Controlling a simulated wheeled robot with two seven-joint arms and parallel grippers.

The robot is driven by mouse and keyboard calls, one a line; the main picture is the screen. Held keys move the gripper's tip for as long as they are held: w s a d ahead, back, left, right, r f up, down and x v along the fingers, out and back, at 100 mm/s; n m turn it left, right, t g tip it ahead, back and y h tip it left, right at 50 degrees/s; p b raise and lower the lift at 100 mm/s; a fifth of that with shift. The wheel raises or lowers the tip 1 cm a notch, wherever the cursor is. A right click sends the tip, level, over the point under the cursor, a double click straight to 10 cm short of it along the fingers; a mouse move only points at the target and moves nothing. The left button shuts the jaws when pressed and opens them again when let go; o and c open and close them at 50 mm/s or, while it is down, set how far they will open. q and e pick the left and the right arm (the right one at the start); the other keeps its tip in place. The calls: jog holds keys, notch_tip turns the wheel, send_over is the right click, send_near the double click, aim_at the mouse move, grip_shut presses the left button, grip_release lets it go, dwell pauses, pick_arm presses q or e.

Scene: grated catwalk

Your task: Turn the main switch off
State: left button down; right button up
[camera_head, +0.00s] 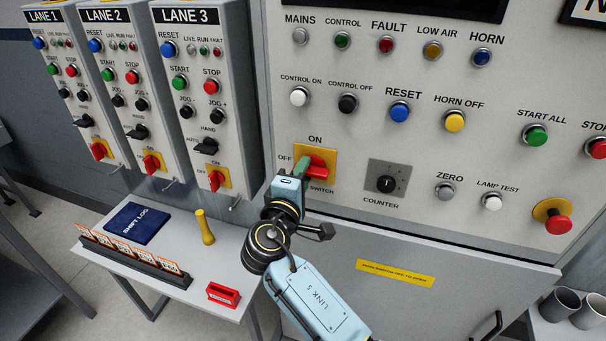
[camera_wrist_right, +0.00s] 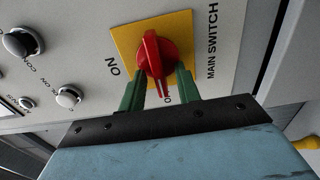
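The main switch is a red rotary handle (camera_head: 318,167) on a yellow plate with ON above and OFF at the left. The wrist view shows the red handle (camera_wrist_right: 156,55) with its long end lying over the partly covered OFF label, not toward ON. My right gripper (camera_head: 304,168) is at the switch from the lower left. In the wrist view its two green fingers (camera_wrist_right: 160,92) stand open on either side of the handle's end, with gaps showing on both sides. My left gripper is not in view.
Three lane panels (camera_head: 195,90) stand at the left. A small table (camera_head: 205,270) below holds a blue shift log (camera_head: 130,222), a yellow object (camera_head: 205,228) and a red block (camera_head: 223,294).

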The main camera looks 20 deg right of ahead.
jog(key=b+v, duration=0.2)
jog(key=v, duration=1.1)
jog(key=shift+s, duration=0.2)
jog(key=shift+a, duration=0.15)
